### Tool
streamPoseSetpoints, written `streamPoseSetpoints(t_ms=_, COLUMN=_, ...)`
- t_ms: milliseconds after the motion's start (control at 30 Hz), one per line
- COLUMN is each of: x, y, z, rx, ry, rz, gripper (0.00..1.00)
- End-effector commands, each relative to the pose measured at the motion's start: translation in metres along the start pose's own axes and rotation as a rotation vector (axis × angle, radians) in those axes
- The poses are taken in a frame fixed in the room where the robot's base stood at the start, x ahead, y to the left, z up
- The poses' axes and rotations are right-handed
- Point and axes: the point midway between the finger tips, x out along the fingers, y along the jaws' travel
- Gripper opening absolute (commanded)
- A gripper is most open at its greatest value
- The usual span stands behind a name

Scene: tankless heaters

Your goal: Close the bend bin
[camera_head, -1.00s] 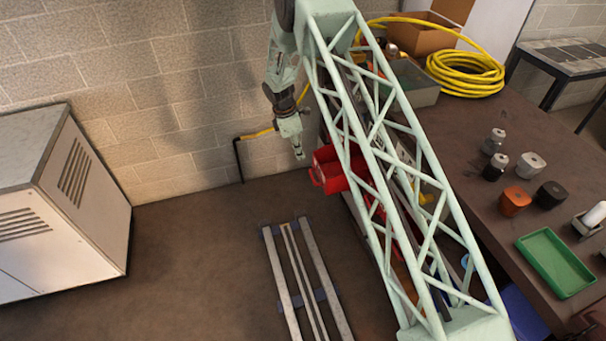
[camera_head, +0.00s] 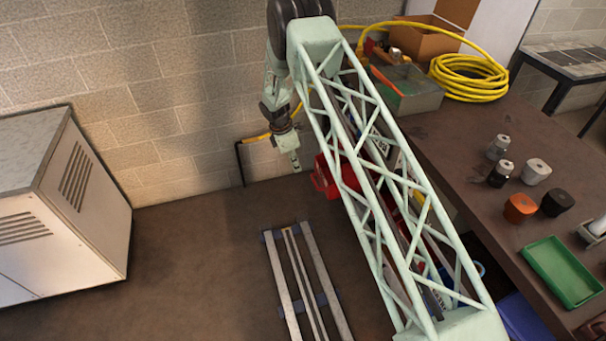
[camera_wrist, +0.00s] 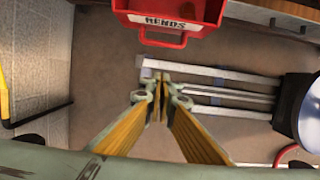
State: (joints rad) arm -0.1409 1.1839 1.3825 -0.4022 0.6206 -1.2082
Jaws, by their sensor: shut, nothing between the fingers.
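The bend bin is a red bin (camera_wrist: 172,12) with a white label reading "BENDS" at the top of the wrist view. Its looped front handle points toward my gripper. In the head view the red bin (camera_head: 322,180) sticks out from under the bench side, partly hidden behind my lattice arm link. My gripper (camera_wrist: 160,88) is shut and empty, with its fingertips just short of the handle in the picture and apart from it. In the head view my gripper (camera_head: 297,168) points down, just left of the bin.
Metal rails (camera_head: 300,280) lie on the floor below. A white louvred cabinet (camera_head: 60,210) stands at the left, and a block wall is behind. The bench (camera_head: 455,150) at the right carries a yellow hose coil (camera_head: 468,78), a green tray (camera_head: 562,270) and several small items.

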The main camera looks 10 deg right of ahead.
Motion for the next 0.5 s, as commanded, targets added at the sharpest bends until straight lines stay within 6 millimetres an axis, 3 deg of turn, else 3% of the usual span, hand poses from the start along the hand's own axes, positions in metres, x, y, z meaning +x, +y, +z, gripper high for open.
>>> streamPoseSetpoints(t_ms=267, x=0.021, y=-0.001, z=0.000, rx=0.000, ry=0.000, rz=-0.002, gripper=0.00)
streamPoseSetpoints(t_ms=500, x=0.051, y=-0.001, z=0.000, rx=0.001, ry=0.000, rz=-0.001, gripper=0.00)
